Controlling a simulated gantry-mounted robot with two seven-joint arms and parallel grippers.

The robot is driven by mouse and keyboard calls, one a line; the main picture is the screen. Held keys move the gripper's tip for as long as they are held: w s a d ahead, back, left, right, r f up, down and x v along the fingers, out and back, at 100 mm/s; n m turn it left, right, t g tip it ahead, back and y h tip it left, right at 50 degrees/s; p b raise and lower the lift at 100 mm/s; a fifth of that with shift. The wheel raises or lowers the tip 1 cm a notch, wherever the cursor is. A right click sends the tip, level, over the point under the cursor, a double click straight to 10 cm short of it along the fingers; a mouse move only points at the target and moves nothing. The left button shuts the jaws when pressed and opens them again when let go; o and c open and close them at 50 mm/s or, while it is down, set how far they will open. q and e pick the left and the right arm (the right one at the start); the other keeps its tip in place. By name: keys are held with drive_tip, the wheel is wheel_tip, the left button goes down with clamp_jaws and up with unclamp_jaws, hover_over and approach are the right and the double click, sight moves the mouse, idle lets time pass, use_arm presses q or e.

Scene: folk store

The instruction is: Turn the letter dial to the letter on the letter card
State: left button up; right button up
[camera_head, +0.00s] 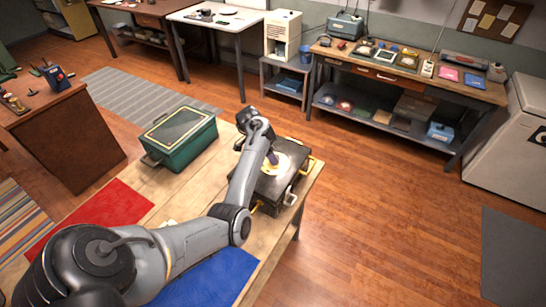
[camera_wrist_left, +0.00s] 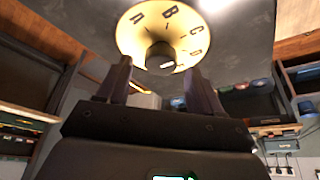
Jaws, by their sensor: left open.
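The letter dial is a round cream plate (camera_head: 292,160) with a dark knob, on top of a dark box (camera_head: 270,190) at the right end of the wooden table. In the left wrist view the dial plate (camera_wrist_left: 128,38) shows black letters; B and C can be read. The knob (camera_wrist_left: 160,58) stands at its middle. My left gripper (camera_wrist_left: 160,66) is open, with one finger on each side of the knob; I cannot tell whether they touch it. In the head view my left gripper (camera_head: 272,158) is over the dial. I cannot make out a letter card. My right gripper is not in view.
A green case (camera_head: 180,142) stands on the table left of the box. A red mat (camera_head: 98,215) and a blue mat (camera_head: 215,277) lie on the table. My left arm covers part of the tabletop. Wooden floor lies open to the right.

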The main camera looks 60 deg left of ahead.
use_arm(q)
drive_tip(key=shift+x, duration=1)
drive_tip(key=shift+c, duration=0.3)
drive_tip(key=c, duration=1)
